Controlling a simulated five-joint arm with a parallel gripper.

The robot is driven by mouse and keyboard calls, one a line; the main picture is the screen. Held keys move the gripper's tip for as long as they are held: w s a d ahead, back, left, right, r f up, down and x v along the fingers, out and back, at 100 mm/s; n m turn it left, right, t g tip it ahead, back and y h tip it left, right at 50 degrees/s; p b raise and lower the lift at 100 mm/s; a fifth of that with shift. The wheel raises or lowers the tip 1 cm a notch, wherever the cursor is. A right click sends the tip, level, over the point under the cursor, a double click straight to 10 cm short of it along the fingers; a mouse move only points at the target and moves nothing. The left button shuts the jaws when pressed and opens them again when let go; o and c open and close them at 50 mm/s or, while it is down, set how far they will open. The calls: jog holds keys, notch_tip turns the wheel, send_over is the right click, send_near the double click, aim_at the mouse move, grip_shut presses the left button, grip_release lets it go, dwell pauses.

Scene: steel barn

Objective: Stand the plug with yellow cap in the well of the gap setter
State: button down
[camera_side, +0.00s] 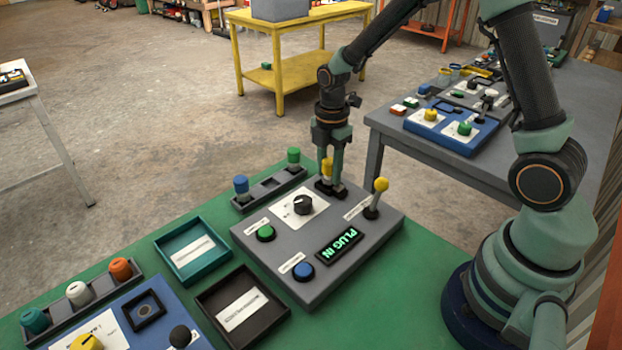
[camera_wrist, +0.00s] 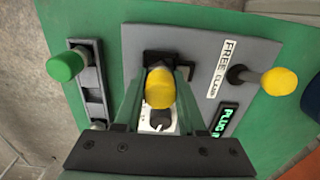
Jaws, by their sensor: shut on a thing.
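The plug with yellow cap (camera_side: 327,167) is upright between the fingers of my gripper (camera_side: 328,172), which is shut on it. In the wrist view the yellow cap (camera_wrist: 159,88) shows between the two fingers (camera_wrist: 160,95). The grey gap setter (camera_side: 272,279) lies below, with its black well (camera_side: 330,190) at the far corner under the plug. The well's dark frame (camera_wrist: 170,56) shows behind the cap in the wrist view. The plug's lower end is hidden, so I cannot tell how deep it sits. The display (camera_side: 339,247) reads "PLUG IN" in green.
The gap setter has a lever with a yellow ball (camera_side: 381,185) close right of my gripper, and a black dial (camera_side: 303,204). A grey rack (camera_side: 268,190) holds blue and green-capped plugs at left. Teal (camera_side: 165,248) and dark trays (camera_side: 208,305) lie nearer.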

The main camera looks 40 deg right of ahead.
aim_at(329, 160)
jog(key=shift+f, duration=0.1)
jog(key=c, duration=0.5)
grip_release()
notch_tip(329, 160, up, 11)
jog(key=shift+r, duration=0.75)
jog(key=s+a+r+m+t, duration=0.1)
jog(key=s+r+m+t, duration=0.4)
jog(key=s+m, duration=0.7)
jog(key=shift+a+r+m+t, duration=0.3)
jog(key=shift+r+m, duration=0.65)
jog(key=shift+m, duration=2.05)
